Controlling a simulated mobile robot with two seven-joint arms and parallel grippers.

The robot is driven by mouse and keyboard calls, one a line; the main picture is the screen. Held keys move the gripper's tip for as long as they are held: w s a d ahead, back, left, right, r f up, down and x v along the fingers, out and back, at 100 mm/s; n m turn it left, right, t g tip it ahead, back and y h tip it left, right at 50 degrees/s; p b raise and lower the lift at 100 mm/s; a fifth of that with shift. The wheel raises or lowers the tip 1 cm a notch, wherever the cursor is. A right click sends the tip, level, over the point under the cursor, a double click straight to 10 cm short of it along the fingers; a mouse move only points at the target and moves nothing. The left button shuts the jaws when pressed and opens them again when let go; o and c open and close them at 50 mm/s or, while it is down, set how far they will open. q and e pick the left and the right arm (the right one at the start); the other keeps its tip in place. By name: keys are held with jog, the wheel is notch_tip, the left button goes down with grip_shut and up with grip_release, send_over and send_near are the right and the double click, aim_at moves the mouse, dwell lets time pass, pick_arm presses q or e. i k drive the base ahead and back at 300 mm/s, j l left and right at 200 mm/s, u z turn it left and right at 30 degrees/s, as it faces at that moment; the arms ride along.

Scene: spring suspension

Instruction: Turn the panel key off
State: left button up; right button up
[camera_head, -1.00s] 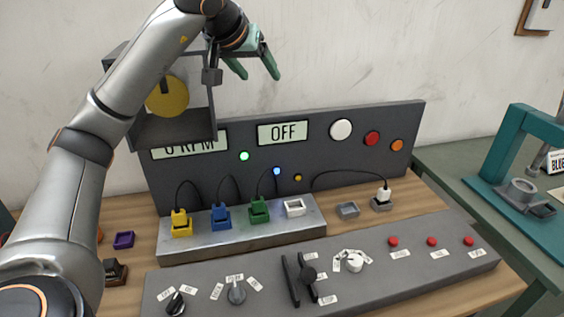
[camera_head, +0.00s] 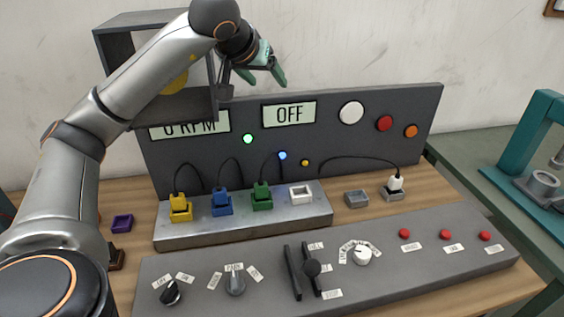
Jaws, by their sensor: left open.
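A black rotary key (camera_head: 171,292) with two small labels above it sits at the left end of the sloped grey control panel (camera_head: 400,270). Its labels look like OFF on the left and ON on the right; its pointer leans up and right. A grey knob (camera_head: 235,284) with several labels stands just right of it. My left gripper (camera_head: 263,80), with green fingers, is open and empty in the air, high above the back panel and far from the key. My right gripper is out of view.
The upright back panel (camera_head: 340,150) carries an OFF display (camera_head: 289,113), an RPM display partly covered, lamps and buttons. Yellow, blue and green plugs stand on a metal block (camera_head: 240,231). A grey box frame (camera_head: 103,60) stands behind my left arm. A black lever (camera_head: 311,268) rises mid-panel.

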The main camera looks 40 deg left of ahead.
aim_at(171, 296)
jog(key=k+l, duration=0.25)
jog(key=k, duration=0.2)
jog(key=k+l, duration=0.25)
jog(key=k, duration=0.25)
